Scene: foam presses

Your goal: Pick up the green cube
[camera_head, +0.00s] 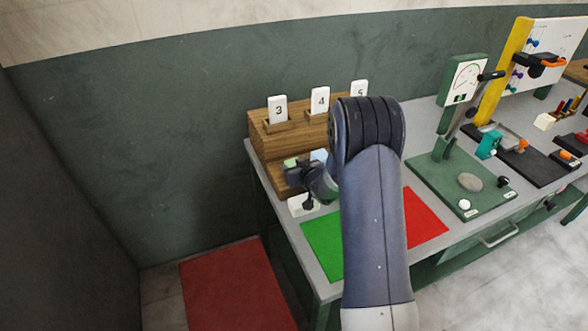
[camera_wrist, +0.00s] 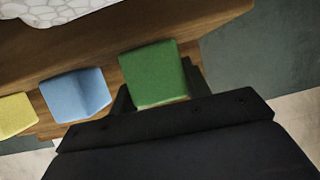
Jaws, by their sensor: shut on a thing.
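The green cube (camera_wrist: 153,75) is between the fingers of my gripper (camera_wrist: 158,92) in the wrist view, and the jaws are shut on it. It stands at the end of a wooden stepped block, which shows behind it. I cannot tell whether it touches the wood. In the head view a small pale green top (camera_head: 291,162) of the cube shows beside my gripper (camera_head: 298,172), which is at the block's lower left step. My arm hides part of the block there.
A blue cube (camera_wrist: 76,95) and a yellow cube (camera_wrist: 15,115) sit left of the green one on the wooden block (camera_head: 262,150). Numbered white cards (camera_head: 278,109) stand on top. Green (camera_head: 323,243) and red (camera_head: 424,217) mats lie in front. A lever board (camera_head: 448,172) is at right.

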